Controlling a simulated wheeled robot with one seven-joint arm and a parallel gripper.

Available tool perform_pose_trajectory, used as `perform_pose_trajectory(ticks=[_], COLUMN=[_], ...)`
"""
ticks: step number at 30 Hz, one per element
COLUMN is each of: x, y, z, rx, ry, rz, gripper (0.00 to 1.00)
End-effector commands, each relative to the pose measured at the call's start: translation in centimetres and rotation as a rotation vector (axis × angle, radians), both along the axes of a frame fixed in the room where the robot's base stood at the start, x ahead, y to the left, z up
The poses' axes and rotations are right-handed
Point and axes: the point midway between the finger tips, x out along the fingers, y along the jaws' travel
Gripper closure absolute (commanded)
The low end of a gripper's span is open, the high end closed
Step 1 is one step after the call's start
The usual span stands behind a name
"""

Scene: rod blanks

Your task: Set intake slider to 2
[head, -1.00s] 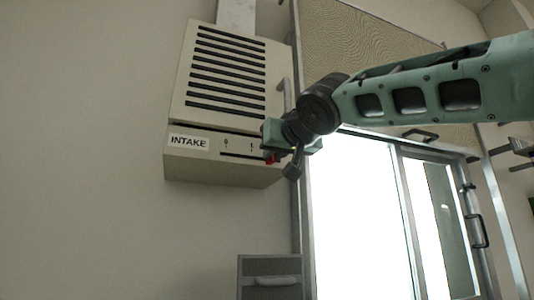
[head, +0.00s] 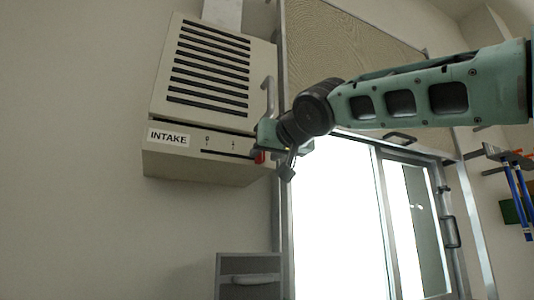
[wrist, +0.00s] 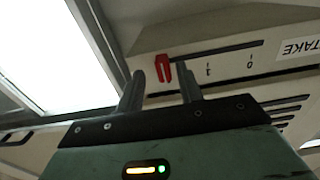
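The intake unit (head: 160,163) is a pale wall box with a louvred front and an INTAKE label (head: 168,138). Its dark slot (head: 222,152) has marks 0 (wrist: 250,63) and 1 (wrist: 208,69); no 2 mark is visible. The red slider knob (head: 260,157) is at the slot's right end, one mark-spacing beyond 1. In the wrist view, which is turned over, the knob (wrist: 163,68) shows between my two fingers. My gripper (wrist: 160,72) is open, its fingers apart with gaps beside the knob. Contact with the right finger is unclear.
A bright glazed door (head: 340,210) stands right of the unit, with a metal post (head: 282,210) between. A grey cabinet (head: 248,265) is below. Blue-handled items (head: 520,205) hang at the far right. The wall left of the unit is clear.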

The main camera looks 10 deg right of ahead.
Motion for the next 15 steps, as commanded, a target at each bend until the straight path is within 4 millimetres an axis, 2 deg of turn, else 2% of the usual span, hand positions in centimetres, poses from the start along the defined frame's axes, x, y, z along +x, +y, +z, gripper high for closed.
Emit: perform_pose_trajectory(ticks=[5,15], x=[-2.5,-10.2], y=[-0.7,-3.1], z=[-0.2,-0.2], rx=[0.002,0.002], ry=[-0.004,-0.004], rz=[0.001,-0.001], gripper=[0.64,0.64])
